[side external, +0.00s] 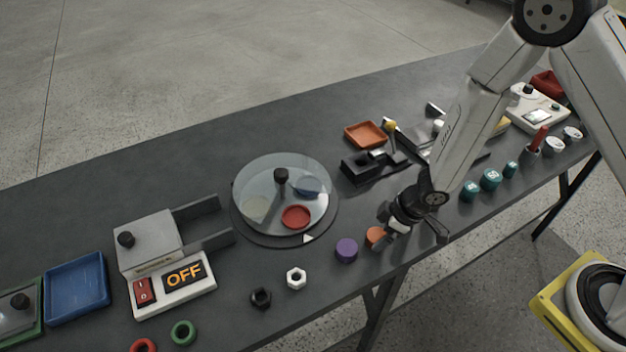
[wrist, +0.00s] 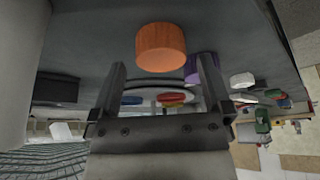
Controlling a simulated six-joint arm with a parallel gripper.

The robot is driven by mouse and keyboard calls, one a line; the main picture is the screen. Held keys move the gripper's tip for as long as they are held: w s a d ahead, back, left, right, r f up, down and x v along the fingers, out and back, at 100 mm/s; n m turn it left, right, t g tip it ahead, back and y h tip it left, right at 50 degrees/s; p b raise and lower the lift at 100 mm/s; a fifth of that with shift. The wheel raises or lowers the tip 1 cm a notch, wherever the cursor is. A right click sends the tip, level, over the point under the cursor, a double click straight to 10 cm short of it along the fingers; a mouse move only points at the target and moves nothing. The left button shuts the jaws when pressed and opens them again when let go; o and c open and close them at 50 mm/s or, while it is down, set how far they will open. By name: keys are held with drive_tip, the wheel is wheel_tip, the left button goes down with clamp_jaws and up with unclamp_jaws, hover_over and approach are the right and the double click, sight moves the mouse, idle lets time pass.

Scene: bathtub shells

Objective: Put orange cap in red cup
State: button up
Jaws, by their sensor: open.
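The orange cap (side external: 374,234) stands on the dark table near its front edge, partly behind my gripper in the side view. In the wrist view the orange cap (wrist: 160,47) is large and centred beyond the fingertips. My gripper (side external: 390,228) is open and low beside the cap. In the wrist view its two fingers (wrist: 163,72) are spread with nothing between them. Contact with the cap cannot be told. The red cup (side external: 296,216), shallow and round, sits at the front of a round turntable under a clear cover (side external: 262,172).
A purple cap (side external: 346,250) stands left of the orange cap. White (side external: 296,278) and black (side external: 261,298) nuts lie farther left. Teal weights (side external: 490,179) stand right of my gripper. A black fixture (side external: 365,167) is behind it. An OFF switch box (side external: 172,285) is at left.

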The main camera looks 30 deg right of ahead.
sight(379, 235)
drive_tip(key=shift+w+a+f, duration=0.15)
drive_tip(key=shift+f, duration=0.5)
drive_tip(key=c, duration=1.3)
drive_tip(key=shift+o, duration=0.2)
drive_tip(key=shift+r, duration=0.15)
wheel_tip(379, 235, up, 18)
idle(0.9)
idle(0.7)
